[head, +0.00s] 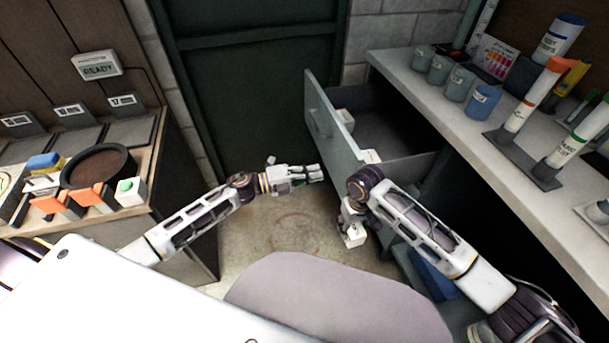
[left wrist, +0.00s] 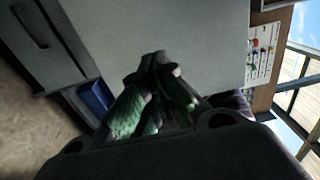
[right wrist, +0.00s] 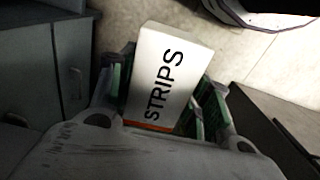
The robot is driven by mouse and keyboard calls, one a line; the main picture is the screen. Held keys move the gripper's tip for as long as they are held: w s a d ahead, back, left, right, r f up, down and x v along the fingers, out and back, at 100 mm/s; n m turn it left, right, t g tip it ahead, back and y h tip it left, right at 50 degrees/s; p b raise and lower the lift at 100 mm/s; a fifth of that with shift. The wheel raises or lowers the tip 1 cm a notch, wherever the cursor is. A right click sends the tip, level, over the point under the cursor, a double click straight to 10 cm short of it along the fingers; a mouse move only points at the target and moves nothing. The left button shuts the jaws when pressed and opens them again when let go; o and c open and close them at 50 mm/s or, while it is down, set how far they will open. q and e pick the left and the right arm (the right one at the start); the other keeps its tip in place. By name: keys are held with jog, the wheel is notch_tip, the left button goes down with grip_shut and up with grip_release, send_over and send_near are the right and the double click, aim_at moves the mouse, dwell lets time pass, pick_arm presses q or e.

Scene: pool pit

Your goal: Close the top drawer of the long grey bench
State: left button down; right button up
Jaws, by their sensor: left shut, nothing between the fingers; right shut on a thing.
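The top drawer (head: 332,135) of the long grey bench (head: 500,150) stands pulled well out, its grey front facing left. Its handle (head: 319,123) is on that front. My left gripper (head: 318,173) is shut and empty, low beside the near end of the drawer front; I cannot tell whether it touches. In the left wrist view the shut fingers (left wrist: 160,70) point at a plain grey panel (left wrist: 195,35). My right gripper (head: 352,232) is shut on a white box lettered "STRIPS" (right wrist: 168,72), held below the drawer's near end.
Several grey-blue jars (head: 461,84) and capped tubes in stands (head: 520,105) stand on the bench top. A wooden counter (head: 165,165) with a dark round dish (head: 97,166) is at left. A dark door (head: 250,80) is behind.

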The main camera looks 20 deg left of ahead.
aim_at(339, 167)
pick_arm(q)
jog(key=shift+x, duration=2.7)
pick_arm(e)
jog(key=shift+f, duration=0.3)
pick_arm(q)
jog(key=shift+w+d, duration=0.15)
